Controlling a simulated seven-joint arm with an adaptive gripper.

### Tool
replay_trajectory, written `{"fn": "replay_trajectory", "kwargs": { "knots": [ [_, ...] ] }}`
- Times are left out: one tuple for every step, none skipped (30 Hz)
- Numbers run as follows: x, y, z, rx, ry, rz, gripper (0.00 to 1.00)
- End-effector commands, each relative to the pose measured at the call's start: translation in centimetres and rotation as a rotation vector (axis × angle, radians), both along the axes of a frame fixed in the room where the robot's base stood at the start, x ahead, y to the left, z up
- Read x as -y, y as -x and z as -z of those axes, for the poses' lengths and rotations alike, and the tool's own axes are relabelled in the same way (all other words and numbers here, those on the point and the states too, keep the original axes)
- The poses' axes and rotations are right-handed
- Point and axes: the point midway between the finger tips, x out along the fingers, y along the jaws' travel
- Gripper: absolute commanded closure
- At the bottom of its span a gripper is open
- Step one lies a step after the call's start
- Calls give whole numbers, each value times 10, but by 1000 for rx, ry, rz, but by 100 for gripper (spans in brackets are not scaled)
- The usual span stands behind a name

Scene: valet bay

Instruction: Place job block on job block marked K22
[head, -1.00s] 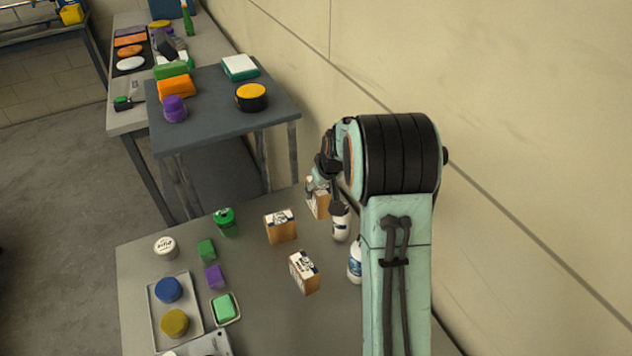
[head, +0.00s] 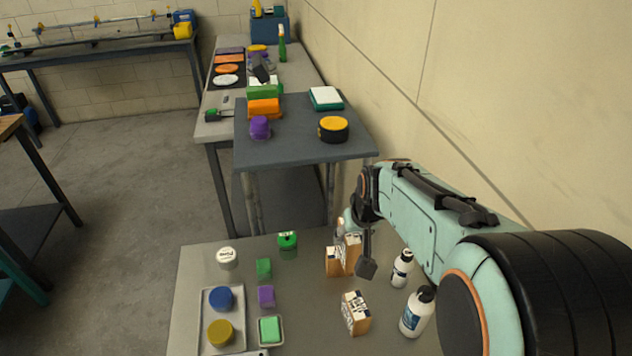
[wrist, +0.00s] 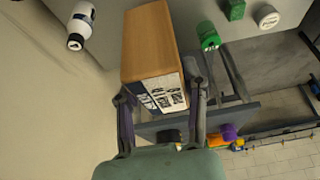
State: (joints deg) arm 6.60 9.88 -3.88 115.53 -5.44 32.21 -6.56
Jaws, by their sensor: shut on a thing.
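My gripper (head: 356,240) is shut on a wooden job block, with a finger on each side of it in the wrist view (wrist: 162,115). The held job block (wrist: 150,45) has tan sides and a white label with dark print. In the head view it is partly hidden by my gripper and overlaps a second job block (head: 333,264); I cannot tell whether they touch. A third job block (head: 355,316) stands nearer on the table, apart from them. The labels are too small to read, so I cannot tell which is K22.
White bottles (head: 402,268) (head: 414,318) stand right of the blocks. A green tin (head: 287,243), a white-lidded tin (head: 227,257), a green block (head: 263,267), a purple block (head: 266,296) and a grey tray (head: 208,300) are to the left. A wall runs along the right.

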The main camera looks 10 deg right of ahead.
Motion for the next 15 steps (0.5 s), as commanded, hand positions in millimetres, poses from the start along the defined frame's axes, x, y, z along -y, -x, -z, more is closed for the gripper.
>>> {"fn": "replay_trajectory", "kwargs": {
  "knots": [
    [2,-14,8,-4,0,1,97],
    [4,-23,12,-3,0,1,97],
    [5,-34,18,-4,0,1,97],
    [6,-43,21,-3,1,1,97],
    [8,-52,25,-3,1,1,97],
    [9,-60,33,-5,1,1,97],
    [10,-65,41,-5,0,2,97],
    [10,-70,47,-5,-1,2,97],
    [11,-76,54,-4,0,2,97],
    [12,-81,60,-4,0,2,97],
    [12,-84,64,-2,0,2,97],
    [13,-88,69,-2,0,2,97],
    [13,-91,71,-1,0,2,97],
    [13,-93,73,-1,0,2,97],
    [14,-95,76,0,0,2,97]
  ]
}}
